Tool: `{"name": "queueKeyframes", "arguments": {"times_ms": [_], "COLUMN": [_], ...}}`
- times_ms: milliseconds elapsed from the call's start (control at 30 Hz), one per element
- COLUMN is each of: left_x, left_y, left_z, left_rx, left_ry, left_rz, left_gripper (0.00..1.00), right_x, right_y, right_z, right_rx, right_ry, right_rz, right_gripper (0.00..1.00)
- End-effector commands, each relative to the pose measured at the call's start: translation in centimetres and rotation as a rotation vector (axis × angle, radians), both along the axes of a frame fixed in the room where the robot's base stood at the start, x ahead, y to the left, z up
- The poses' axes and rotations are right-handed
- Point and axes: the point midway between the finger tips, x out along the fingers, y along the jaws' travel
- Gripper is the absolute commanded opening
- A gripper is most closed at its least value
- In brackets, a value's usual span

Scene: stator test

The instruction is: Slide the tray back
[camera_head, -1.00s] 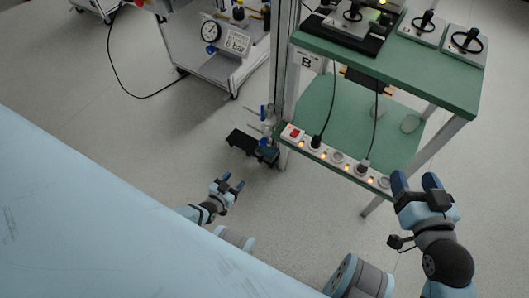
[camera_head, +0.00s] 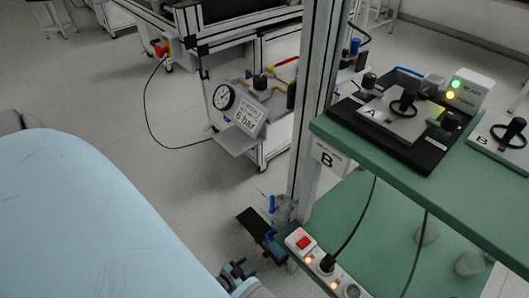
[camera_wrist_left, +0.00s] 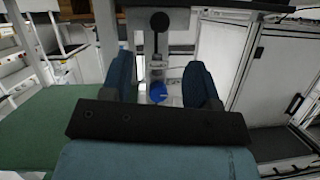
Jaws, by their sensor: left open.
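The black tray (camera_head: 424,162) lies on the green top of the bench at the right in the head view. A grey unit (camera_head: 388,118) marked A, with a black knob, stands on it. My right gripper is out of the head view.
A white box (camera_head: 468,90) with green and yellow lights stands behind the tray. A second unit (camera_head: 500,140) marked B is to its right. A power strip (camera_head: 322,264) and an upright post (camera_head: 312,100) lie between my left gripper and the bench top. A gauge cart (camera_head: 238,120) stands further back.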

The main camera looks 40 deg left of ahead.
Motion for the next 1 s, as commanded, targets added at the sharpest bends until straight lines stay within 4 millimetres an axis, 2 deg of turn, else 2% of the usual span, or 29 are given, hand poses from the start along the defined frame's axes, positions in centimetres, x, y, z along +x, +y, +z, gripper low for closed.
{"name": "queueKeyframes", "arguments": {"times_ms": [33, 200, 400, 600, 867, 1000], "left_x": [1.4, 4.7, 7.4, 8.5, 8.6, 8.6], "left_y": [0.0, -0.1, -0.2, -0.2, -0.2, -0.2], "left_z": [-0.9, -2.3, -3.3, -3.5, -3.5, -3.5], "left_rx": [0.001, 0.000, 0.000, 0.000, -0.001, -0.001], "left_ry": [-0.004, -0.003, -0.001, 0.000, 0.000, 0.000], "left_rz": [-0.001, 0.000, 0.000, 0.000, 0.000, 0.000], "left_gripper": [0.55, 0.55, 0.55, 0.55, 0.55, 0.25], "right_x": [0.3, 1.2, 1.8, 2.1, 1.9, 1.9], "right_y": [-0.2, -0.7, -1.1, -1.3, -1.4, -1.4], "right_z": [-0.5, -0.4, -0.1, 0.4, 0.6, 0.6], "right_rx": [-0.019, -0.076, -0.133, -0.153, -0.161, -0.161], "right_ry": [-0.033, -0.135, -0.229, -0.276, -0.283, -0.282], "right_rz": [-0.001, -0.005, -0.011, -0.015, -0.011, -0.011], "right_gripper": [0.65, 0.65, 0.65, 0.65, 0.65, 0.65]}}
